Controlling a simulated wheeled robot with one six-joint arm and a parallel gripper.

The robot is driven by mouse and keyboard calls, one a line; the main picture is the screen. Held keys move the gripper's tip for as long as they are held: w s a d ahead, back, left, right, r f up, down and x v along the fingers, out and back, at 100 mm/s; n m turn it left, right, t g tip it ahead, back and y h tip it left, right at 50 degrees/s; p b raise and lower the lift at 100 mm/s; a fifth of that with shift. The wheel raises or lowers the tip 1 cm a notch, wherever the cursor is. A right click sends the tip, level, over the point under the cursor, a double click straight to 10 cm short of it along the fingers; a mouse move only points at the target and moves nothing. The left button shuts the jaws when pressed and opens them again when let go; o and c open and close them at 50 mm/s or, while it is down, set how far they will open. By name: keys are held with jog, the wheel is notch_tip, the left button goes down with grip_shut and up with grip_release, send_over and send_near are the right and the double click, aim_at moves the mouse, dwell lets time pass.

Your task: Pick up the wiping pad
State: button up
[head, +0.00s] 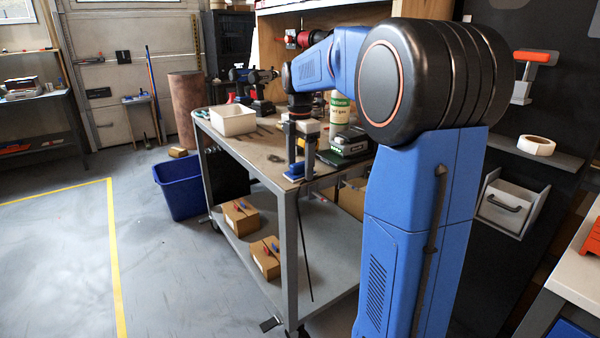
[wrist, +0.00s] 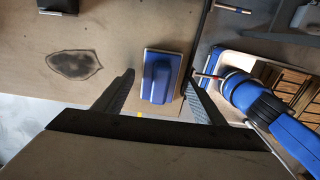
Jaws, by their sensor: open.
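The wiping pad is a blue block with a raised grip and a pale edge; it lies on the tan workbench top (wrist: 30,85) in the wrist view, the pad (wrist: 158,78) being near the centre. My gripper (wrist: 160,80) is open, with one finger to the left and one to the right of the pad. Gaps show between pad and fingers, so they look apart from it. In the head view my gripper (head: 300,165) points down at the bench's near corner, and a bit of blue pad (head: 293,176) shows beneath it, partly hidden by the fingers.
A dark stain (wrist: 75,65) marks the bench to the left. In the head view a white bin (head: 233,120) stands farther back on the bench, and a labelled bottle (head: 340,110) stands behind my gripper.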

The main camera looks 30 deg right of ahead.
aim_at(300, 163)
jog(key=shift+c, duration=0.3)
jog(key=c, duration=1)
jog(key=shift+c, duration=0.2)
notch_tip(300, 163, up, 10)
jog(key=shift+o, duration=0.9)
